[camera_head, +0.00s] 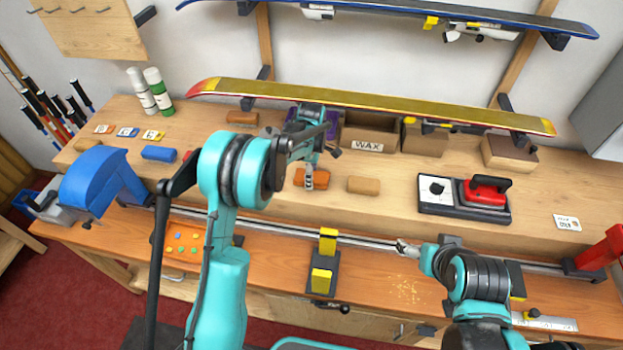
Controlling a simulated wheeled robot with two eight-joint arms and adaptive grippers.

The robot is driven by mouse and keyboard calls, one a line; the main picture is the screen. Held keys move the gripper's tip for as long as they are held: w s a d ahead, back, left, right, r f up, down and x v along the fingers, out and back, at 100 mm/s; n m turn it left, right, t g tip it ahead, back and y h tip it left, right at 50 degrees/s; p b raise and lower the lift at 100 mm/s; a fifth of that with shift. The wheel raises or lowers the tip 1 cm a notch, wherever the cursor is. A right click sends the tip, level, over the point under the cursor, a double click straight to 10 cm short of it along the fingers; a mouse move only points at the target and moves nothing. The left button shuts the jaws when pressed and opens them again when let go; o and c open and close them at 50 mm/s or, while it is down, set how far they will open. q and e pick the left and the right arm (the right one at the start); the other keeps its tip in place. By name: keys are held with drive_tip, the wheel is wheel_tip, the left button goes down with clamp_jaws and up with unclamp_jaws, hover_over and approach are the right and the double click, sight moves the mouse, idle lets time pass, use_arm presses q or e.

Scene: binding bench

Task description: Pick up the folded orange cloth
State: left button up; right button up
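The folded orange cloth (323,179) looks like a small orange pad lying on the raised wooden shelf of the bench, near the middle of the head view. My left gripper (309,183) points down at it, with its fingertips in front of the cloth and hiding its middle. I cannot tell whether the fingers touch the cloth or are closed on it. My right gripper (405,249) is low over the front of the bench, beside the long metal rail, well away from the cloth. Its fingers are too small to read.
A tan block (363,185) lies just right of the cloth. The WAX box (368,135) stands behind it, under a yellow ski (370,104). A red iron (486,191) sits on a dark base to the right. A yellow-padded vise (326,243) stands in front.

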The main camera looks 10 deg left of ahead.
sight(315, 178)
idle(0.3)
use_arm(q)
drive_tip(key=shift+r, duration=0.5)
drive_tip(key=r, duration=0.2)
drive_tip(key=d+r+p, duration=0.1)
drive_tip(key=r, duration=0.1)
drive_tip(key=shift+s+d, duration=0.15)
drive_tip(key=shift+d, duration=0.05)
drive_tip(key=d+r, duration=0.2)
drive_tip(key=d, duration=0.1)
drive_tip(key=s+d+r+p, duration=0.1)
drive_tip(key=d+r, duration=0.1)
drive_tip(key=d, duration=0.1)
drive_tip(key=s+d+r, duration=0.1)
drive_tip(key=d+r, duration=0.1)
drive_tip(key=d, duration=0.2)
drive_tip(key=shift+o, duration=0.2)
drive_tip(key=shift+w, duration=0.1)
